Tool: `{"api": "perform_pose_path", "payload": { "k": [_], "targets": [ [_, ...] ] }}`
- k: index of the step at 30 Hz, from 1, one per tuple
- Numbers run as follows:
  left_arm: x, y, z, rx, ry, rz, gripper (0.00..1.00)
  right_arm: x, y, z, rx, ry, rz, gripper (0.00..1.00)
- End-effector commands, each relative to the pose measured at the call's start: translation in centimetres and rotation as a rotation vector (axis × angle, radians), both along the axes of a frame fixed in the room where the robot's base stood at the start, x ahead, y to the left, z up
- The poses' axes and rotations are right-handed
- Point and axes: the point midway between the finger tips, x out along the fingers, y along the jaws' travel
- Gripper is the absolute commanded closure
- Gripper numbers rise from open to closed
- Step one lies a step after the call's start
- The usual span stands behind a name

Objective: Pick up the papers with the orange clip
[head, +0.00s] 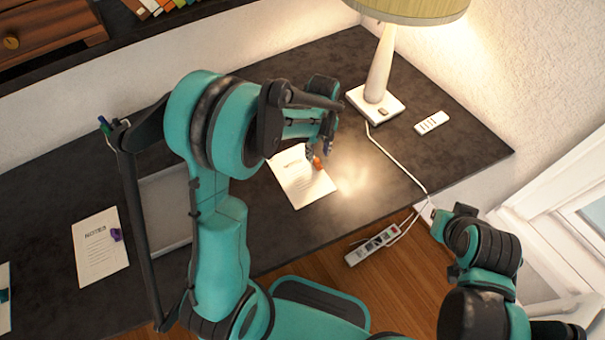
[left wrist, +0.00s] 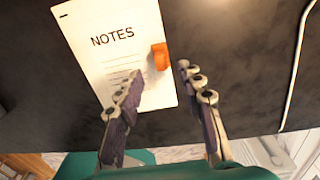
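The white papers (head: 297,180) lie on the dark desk below the lamp, with the orange clip (head: 317,162) on their edge. In the left wrist view the papers (left wrist: 108,40) read "NOTES", and the orange clip (left wrist: 160,56) sits on their right edge. My left gripper (head: 321,152) is over the clip end of the papers and hides part of them. In the left wrist view my left gripper (left wrist: 158,85) is open, with its fingers apart, one over the papers and one right of the clip. Nothing is between the fingertips. My right arm is at the lower right; its fingers are not clear.
A lamp (head: 378,75) with a white base and a white remote (head: 432,122) stand at the right. Its cord crosses the desk. Other notes with a purple clip (head: 100,248) lie at the left. A power strip (head: 372,245) is by the front edge.

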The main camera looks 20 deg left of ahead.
Motion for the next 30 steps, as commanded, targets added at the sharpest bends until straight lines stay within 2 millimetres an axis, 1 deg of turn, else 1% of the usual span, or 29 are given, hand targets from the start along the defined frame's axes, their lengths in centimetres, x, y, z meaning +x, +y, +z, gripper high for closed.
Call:
{"api": "perform_pose_path", "payload": {
  "k": [1, 6, 9, 14, 15, 17, 18, 19, 30],
  "targets": [
    [0.1, 0.0, -1.0, 0.0, 0.0, 0.0, 0.62, 0.0, 0.0, -0.6, 0.0, 0.0, 0.0, 1.0],
    [0.4, 0.1, -3.7, 0.0, 0.0, 0.001, 0.62, 0.0, 0.0, -1.9, 0.0, 0.0, 0.0, 1.0],
    [0.4, 0.1, -4.3, -0.001, -0.001, 0.001, 0.62, 0.0, 0.0, -2.0, 0.0, 0.0, 0.0, 1.0],
    [0.4, 0.1, -4.1, -0.001, -0.001, 0.001, 0.62, 0.0, 0.0, -1.9, 0.0, 0.0, 0.0, 1.0],
    [0.4, 0.1, -4.1, -0.001, -0.001, 0.001, 0.67, 0.0, 0.0, -1.9, 0.0, 0.0, 0.0, 1.0],
    [0.4, 0.1, -4.1, -0.001, -0.001, 0.001, 0.83, 0.0, 0.0, -1.9, 0.0, 0.0, 0.0, 1.0],
    [0.4, 0.1, -4.1, 0.0, -0.001, 0.001, 0.94, 0.0, 0.0, -1.9, 0.0, 0.0, 0.0, 1.0],
    [0.4, 0.1, -4.1, 0.0, -0.001, 0.001, 1.0, 0.0, 0.0, -1.9, 0.0, 0.0, 0.0, 1.0],
    [0.4, 0.1, -4.0, 0.0, -0.001, 0.002, 1.0, 0.0, 0.0, -1.8, 0.0, 0.0, 0.0, 1.0]
  ]
}}
